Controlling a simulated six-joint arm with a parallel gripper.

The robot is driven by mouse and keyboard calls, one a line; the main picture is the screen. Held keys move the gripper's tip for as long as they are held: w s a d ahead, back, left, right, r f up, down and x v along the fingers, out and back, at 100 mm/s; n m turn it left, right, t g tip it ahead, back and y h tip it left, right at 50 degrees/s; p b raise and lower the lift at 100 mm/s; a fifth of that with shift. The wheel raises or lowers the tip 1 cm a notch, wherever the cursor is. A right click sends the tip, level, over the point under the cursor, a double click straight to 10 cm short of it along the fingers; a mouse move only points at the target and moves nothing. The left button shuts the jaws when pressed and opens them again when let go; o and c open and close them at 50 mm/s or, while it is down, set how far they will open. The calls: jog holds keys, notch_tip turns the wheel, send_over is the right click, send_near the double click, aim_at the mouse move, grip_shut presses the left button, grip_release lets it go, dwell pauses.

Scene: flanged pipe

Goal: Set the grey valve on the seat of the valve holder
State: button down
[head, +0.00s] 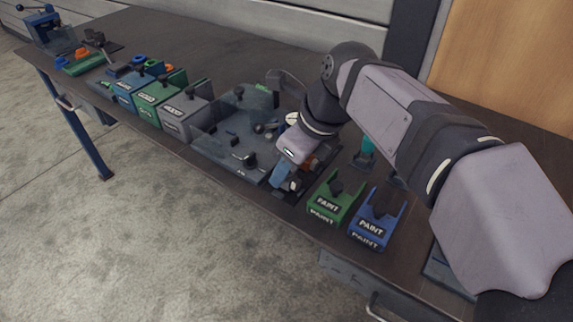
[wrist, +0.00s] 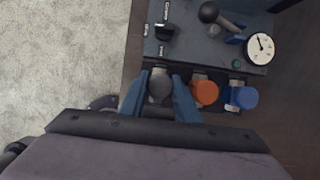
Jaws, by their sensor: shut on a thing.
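My gripper (wrist: 160,96) has its two blue fingers shut on the grey valve (wrist: 160,85), whose round dark-grey top shows between them in the wrist view. The gripper also shows in the head view (head: 284,181), where it hides the grey valve. The valve holder (wrist: 220,104) is a dark strip below the pipe panel. The grey valve is over its left end, in line with an orange valve (wrist: 205,92) and a blue valve (wrist: 243,97) to the right. Whether the grey valve touches its seat cannot be told.
The grey panel (wrist: 200,50) with a white dial gauge (wrist: 261,48) and a black-knobbed lever (wrist: 209,13) lies just beyond the holder. Green (head: 335,198) and blue (head: 371,218) paint boxes stand close right of the gripper in the head view. The bench's front edge is near.

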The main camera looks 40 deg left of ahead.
dwell(0.4)
jog(key=c, duration=0.9)
grip_release()
jog(key=shift+f, duration=0.1)
notch_tip(320, 180, up, 7)
jog(key=p, duration=0.8)
